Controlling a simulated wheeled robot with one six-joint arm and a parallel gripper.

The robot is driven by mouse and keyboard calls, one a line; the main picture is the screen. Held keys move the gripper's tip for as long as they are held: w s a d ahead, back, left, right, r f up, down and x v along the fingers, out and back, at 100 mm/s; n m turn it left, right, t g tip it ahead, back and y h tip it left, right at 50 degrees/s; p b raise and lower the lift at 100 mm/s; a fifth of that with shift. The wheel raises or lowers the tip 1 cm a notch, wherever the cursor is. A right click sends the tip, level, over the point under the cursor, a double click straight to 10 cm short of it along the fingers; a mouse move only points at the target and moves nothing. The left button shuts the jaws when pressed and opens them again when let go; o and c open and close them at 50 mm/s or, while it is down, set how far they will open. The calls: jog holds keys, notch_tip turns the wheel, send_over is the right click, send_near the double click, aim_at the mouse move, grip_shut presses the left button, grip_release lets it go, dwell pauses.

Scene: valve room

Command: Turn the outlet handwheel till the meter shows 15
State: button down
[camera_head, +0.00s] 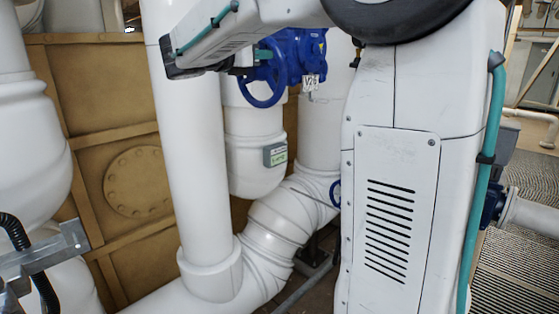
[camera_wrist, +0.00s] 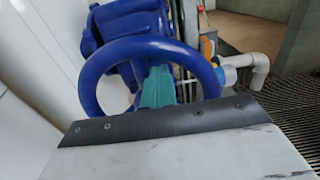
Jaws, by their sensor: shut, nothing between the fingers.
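The blue handwheel (camera_head: 247,93) sits on a blue valve body (camera_head: 302,55) at the upper middle of the head view. A grey meter (camera_head: 275,154) with a green display is on the white pipe below it; its number is too small to read. In the wrist view the handwheel's rim (camera_wrist: 150,46) arches across the picture, its lower part hidden by my wrist. My gripper's teal fingers (camera_wrist: 158,86) are shut and empty, and appear within the rim's opening. I cannot tell whether they touch the wheel. In the head view the fingers are mostly hidden.
Large white pipes (camera_head: 190,150) stand left of the valve and bend along the floor. A tan panel wall (camera_head: 110,110) is behind them. Another small blue wheel (camera_head: 335,193) is partly hidden by my arm. A grated floor (camera_head: 520,200) lies at the right.

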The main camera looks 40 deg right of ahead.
jog(key=shift+w+r, duration=0.3)
jog(key=shift+w, duration=0.65)
jog(key=shift+w, duration=0.75)
